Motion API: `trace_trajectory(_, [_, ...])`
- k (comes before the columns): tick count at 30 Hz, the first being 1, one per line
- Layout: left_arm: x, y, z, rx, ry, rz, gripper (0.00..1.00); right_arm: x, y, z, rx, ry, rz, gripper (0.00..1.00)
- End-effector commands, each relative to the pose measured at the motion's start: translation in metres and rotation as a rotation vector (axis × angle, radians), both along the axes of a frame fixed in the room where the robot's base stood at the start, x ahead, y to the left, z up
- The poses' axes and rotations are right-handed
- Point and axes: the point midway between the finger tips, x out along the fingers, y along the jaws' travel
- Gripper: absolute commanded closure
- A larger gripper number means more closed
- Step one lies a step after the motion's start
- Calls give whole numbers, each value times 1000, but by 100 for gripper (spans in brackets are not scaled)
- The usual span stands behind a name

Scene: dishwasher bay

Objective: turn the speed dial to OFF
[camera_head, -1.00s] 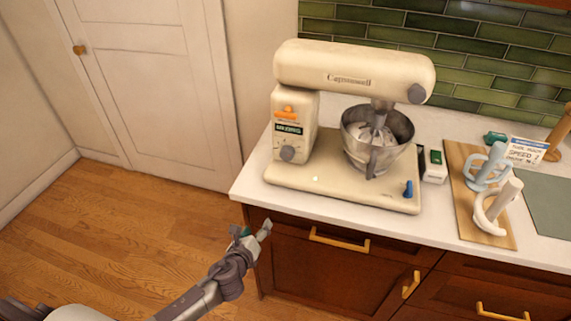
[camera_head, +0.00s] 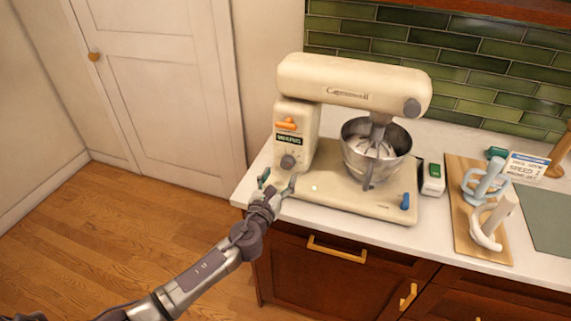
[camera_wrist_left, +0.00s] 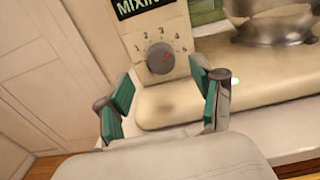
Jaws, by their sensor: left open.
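The speed dial (camera_head: 288,162) is a round grey knob on the front of the cream stand mixer (camera_head: 350,83). My right gripper is out of view.
The steel bowl (camera_head: 360,165) sits on the mixer base. An orange lever (camera_head: 287,125) is above the panel and a blue lever (camera_head: 405,201) at the base's right. A wooden board (camera_head: 465,225) with attachments lies right. The counter's front edge is close below my gripper.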

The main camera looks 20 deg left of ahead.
Motion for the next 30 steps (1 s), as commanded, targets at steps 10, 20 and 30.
trace_trajectory(10, [50, -1, 0, -1, -1, 1, 33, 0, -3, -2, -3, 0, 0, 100])
trace_trajectory(20, [55, -2, -1, -2, 1, 0, 33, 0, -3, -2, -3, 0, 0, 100])
trace_trajectory(30, [55, -2, -1, -2, 0, 0, 83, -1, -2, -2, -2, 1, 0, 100])
